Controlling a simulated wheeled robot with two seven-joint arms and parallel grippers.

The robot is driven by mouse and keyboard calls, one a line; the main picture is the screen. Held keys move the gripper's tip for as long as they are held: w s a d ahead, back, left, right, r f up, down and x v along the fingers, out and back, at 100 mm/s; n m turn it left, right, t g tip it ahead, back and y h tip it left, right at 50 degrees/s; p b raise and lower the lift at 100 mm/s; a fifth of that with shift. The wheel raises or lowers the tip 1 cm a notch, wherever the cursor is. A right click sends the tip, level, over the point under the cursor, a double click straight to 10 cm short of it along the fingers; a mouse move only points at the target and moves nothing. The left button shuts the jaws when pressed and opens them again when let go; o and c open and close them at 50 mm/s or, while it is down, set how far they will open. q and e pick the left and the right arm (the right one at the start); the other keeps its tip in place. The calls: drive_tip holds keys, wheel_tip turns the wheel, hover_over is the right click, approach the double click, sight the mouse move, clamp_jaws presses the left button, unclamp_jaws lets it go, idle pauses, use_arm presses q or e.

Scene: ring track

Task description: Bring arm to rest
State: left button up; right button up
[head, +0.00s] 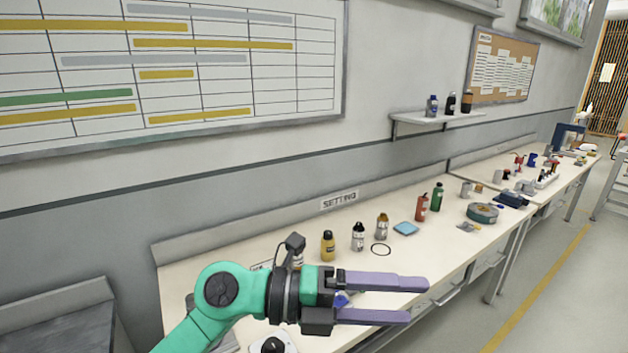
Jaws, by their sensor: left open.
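My left arm comes in from the bottom left of the head view, green with a black wrist. My left gripper (418,301) has two long purple-grey fingers pointing right, with a gap between them and nothing held. It shows in front of the near part of a cream workbench (443,228) and hides some of its surface. A small blue item (341,299) shows behind the fingers. My right gripper does not show.
On the bench stand a yellow bottle (327,246), silver bottles, a red bottle (421,208) and a green bottle (437,197). A wall shelf (437,121) holds bottles. Open floor lies right.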

use_arm(q)
drive_tip(key=w+a+r+n+t+h, duration=0.3)
drive_tip(key=r+n+t+h, duration=0.1)
drive_tip(key=r+n+t, duration=0.15)
drive_tip(key=w+a+n+t+y, duration=0.8)
drive_tip(key=w+a+n+t, duration=0.3)
drive_tip(key=n+t, duration=0.5)
drive_tip(key=a+f+n+g+y, duration=0.5)
drive_tip(key=a+f+n+y, duration=0.9)
drive_tip(key=f, duration=0.5)
drive_tip(key=s+a+f+n+g, duration=0.1)
drive_tip(key=s+a+f+g, duration=0.2)
drive_tip(key=s+f+g, duration=0.5)
drive_tip(key=s+a+f+g, duration=0.2)
drive_tip(key=s+f+g, duration=0.2)
drive_tip(key=s+f, duration=0.75)
drive_tip(key=s+f+g+h+b, duration=0.1)
drive_tip(key=s+f+b, duration=0.15)
drive_tip(key=f, duration=1.45)
drive_tip(key=s+f+g+b, duration=0.15)
drive_tip(key=f+b, duration=0.25)
drive_tip(key=f, duration=1.2)
drive_tip(key=s+a+f+b, duration=0.3)
drive_tip(key=s+f, duration=1.3)
